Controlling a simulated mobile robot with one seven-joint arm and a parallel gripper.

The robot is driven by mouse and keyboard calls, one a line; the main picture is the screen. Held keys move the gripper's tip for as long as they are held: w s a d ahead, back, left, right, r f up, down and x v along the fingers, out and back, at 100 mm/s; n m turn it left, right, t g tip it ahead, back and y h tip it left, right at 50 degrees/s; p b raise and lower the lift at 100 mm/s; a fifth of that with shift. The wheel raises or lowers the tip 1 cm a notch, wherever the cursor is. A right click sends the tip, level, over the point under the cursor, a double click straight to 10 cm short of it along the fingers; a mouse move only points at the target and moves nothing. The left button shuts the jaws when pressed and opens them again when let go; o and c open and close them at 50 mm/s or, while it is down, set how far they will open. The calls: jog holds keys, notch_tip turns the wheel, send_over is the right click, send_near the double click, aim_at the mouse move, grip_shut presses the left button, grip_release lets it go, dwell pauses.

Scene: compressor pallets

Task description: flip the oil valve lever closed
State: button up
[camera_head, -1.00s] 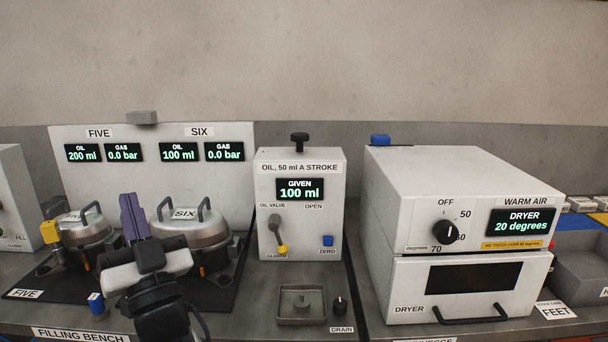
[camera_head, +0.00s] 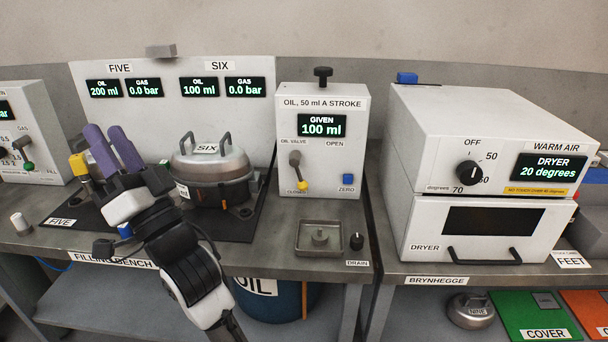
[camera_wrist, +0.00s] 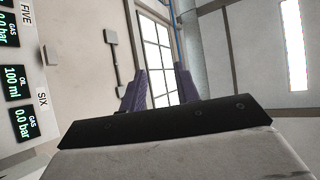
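The oil valve lever (camera_head: 298,170) is on the front of the white oil dispenser box (camera_head: 344,165). It is a grey arm with a yellow end, and the end hangs down beside the CLOSED label, away from the OPEN label at upper right. My gripper (camera_head: 113,140) is up and left of it, over the filling bench, with two purple fingers pointing up. The fingers are apart with nothing between them, as the wrist view (camera_wrist: 160,92) also shows. The gripper is well clear of the lever.
The dispenser display reads 100 ml given. Compressor SIX (camera_head: 208,170) stands between my gripper and the dispenser. The dryer (camera_head: 480,170) is at right.

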jog(key=w+d+f+m+t+h, duration=0.2)
jog(key=w+d+f+m+h, duration=0.45)
jog(key=w+m, duration=0.45)
jog(key=m+g+h, duration=0.3)
jog(key=m+h, duration=0.3)
jog(key=m, duration=1.2)
send_near(301, 178)
jog(key=p+x, duration=0.1)
jog(key=x, duration=0.8)
jog(key=shift+p, duration=0.3)
grip_shut()
